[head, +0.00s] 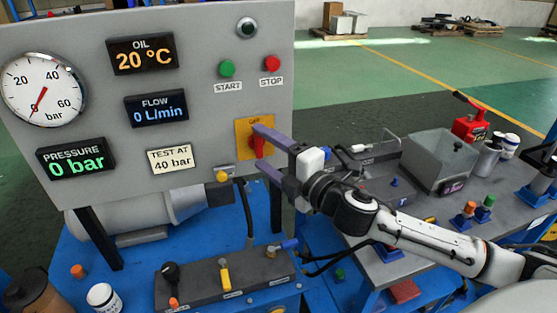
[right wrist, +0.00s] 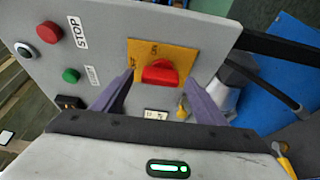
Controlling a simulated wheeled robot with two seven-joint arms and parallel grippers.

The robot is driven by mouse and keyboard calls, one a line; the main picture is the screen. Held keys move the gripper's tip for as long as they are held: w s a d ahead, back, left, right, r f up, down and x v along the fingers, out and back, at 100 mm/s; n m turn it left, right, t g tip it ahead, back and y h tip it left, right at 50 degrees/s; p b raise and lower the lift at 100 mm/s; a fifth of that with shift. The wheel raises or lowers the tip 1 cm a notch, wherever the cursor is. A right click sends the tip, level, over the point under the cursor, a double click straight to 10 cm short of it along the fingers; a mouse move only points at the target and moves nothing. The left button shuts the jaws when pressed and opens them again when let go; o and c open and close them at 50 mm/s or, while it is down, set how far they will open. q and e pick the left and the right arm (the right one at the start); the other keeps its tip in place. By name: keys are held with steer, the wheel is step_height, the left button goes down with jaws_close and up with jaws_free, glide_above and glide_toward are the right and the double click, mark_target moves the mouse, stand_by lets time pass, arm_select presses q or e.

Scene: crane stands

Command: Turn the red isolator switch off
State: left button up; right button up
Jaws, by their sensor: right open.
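The red isolator switch (head: 257,146) sits on a yellow plate (head: 241,141) at the lower right of the grey panel. Its handle stands upright in the head view. It also shows in the right wrist view (right wrist: 160,72) on its yellow plate (right wrist: 178,50), with the handle lying across. The plate's small lettering is hard to read. My right gripper (head: 258,147) is open, with one finger above the handle and one below. In the right wrist view its fingers (right wrist: 160,77) lie on either side of the handle with gaps. I cannot tell contact. My left gripper is not in view.
Green START (head: 227,69) and red STOP (head: 271,63) buttons sit above the switch. A yellow-handled valve (head: 222,176) lies just below left. The grey panel (head: 200,100) carries a gauge and displays. A side bench (head: 400,200) holds a bin and a red jack.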

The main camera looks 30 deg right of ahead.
steer(key=s+d+b, duration=0.1)
steer(key=s+b, duration=0.1)
steer(key=s, duration=0.7)
steer(key=shift+s, duration=0.3)
steer(key=shift+d, duration=0.1)
steer(key=s+f+m+g+h, duration=0.1)
steer(key=s+f+m+g, duration=0.3)
steer(key=f, duration=0.7)
steer(key=s+f+m+g+h, duration=0.1)
steer(key=f+m, duration=0.5)
steer(key=f, duration=0.5)
steer(key=s+a+f+m+g+y, duration=0.1)
steer(key=s+a+f+m+g, duration=0.1)
steer(key=s+a+f+m, duration=0.2)
steer(key=s+a+f+m+g, duration=0.2)
steer(key=s+a+f, duration=0.6)
steer(key=f, duration=0.5)
steer(key=shift+s+a+m+y, duration=0.3)
steer(key=shift+a+m+y, duration=0.1)
steer(key=shift+m, duration=0.5)
steer(key=shift+r, duration=0.1)
